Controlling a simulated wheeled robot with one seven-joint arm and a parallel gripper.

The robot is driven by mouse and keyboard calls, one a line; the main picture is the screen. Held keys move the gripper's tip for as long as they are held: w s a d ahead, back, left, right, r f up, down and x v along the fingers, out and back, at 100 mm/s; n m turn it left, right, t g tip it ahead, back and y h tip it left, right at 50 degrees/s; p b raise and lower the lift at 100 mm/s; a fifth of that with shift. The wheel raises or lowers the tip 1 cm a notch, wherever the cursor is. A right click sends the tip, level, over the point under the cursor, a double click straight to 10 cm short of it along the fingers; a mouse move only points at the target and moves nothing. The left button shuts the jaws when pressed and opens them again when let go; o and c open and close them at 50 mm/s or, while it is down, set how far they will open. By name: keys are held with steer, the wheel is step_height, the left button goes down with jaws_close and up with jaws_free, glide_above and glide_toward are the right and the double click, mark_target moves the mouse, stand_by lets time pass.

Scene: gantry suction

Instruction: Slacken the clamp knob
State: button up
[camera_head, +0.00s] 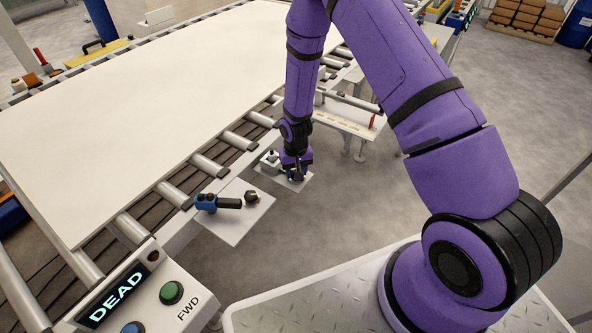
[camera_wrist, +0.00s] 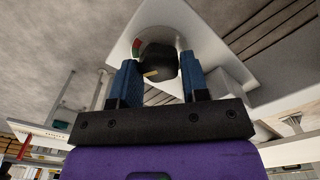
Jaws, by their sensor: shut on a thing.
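The clamp knob (camera_wrist: 160,60) is black with a pale pointer mark, and it shows in the wrist view at the upper middle. It sits in front of a pale plate (camera_wrist: 205,28), with a small red and green marking beside it. My gripper (camera_wrist: 159,78) has one blue finger on each side of the knob and is shut on it. In the head view my gripper (camera_head: 296,174) is low over a small white plate (camera_head: 299,185) beside the conveyor. There the gripper hides the knob.
A blue valve (camera_head: 206,202) with a black lever and a small dark knob (camera_head: 252,197) sit on a nearer white plate (camera_head: 236,227). A large pale sheet (camera_head: 140,110) lies on the rollers. A control box (camera_head: 150,300) reading DEAD stands at the front left. Open floor lies right.

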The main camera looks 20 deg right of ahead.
steer(key=shift+n, duration=1.1)
steer(key=o, duration=0.9)
step_height(320, 180, up, 11)
steer(key=shift+f, duration=0.1)
